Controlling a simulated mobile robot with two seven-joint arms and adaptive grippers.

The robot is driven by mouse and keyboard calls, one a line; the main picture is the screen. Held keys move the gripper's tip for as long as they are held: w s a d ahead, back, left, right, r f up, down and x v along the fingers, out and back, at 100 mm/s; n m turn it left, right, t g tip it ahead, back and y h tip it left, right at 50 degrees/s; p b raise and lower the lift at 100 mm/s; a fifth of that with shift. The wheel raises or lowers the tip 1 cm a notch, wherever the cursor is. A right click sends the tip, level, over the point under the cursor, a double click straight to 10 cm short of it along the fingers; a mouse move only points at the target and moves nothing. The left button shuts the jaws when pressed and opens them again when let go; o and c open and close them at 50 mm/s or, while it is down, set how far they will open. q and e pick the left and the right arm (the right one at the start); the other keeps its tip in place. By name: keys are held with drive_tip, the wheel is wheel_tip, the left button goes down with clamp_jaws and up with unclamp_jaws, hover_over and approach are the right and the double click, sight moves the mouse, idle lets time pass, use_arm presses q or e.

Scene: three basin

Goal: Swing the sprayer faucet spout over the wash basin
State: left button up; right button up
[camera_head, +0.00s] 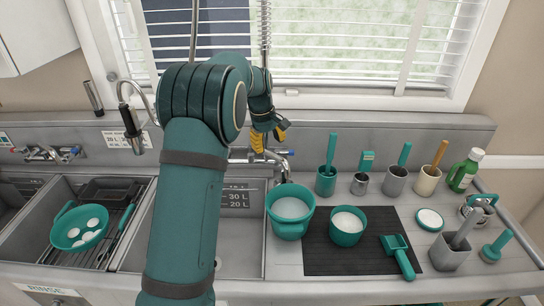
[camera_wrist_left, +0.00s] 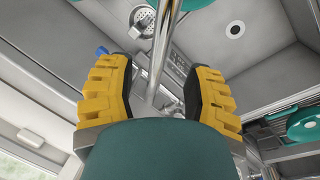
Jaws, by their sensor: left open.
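The sprayer faucet (camera_head: 265,30) rises behind the sink as a coiled vertical riser; its top is out of view. A black-handled sprayer head (camera_head: 130,120) hangs on a curved chrome hose at the left, beyond my arm. My left gripper (camera_head: 268,135) is open at the riser's lower part. In the wrist view a chrome tube (camera_wrist_left: 160,50) runs between the two yellow fingers (camera_wrist_left: 155,95); I cannot tell whether they touch it. My right gripper is not in view.
Right of the middle basin stand a teal pot (camera_head: 290,212), a teal bowl (camera_head: 347,235) on a dark mat (camera_head: 320,263), and several cups with tools.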

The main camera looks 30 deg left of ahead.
sight(271, 153)
use_arm(q)
drive_tip(key=f, duration=0.4)
drive_tip(key=w+f, duration=0.1)
drive_tip(key=shift+d+f, duration=0.25)
drive_tip(key=shift+f, duration=0.15)
clamp_jaws()
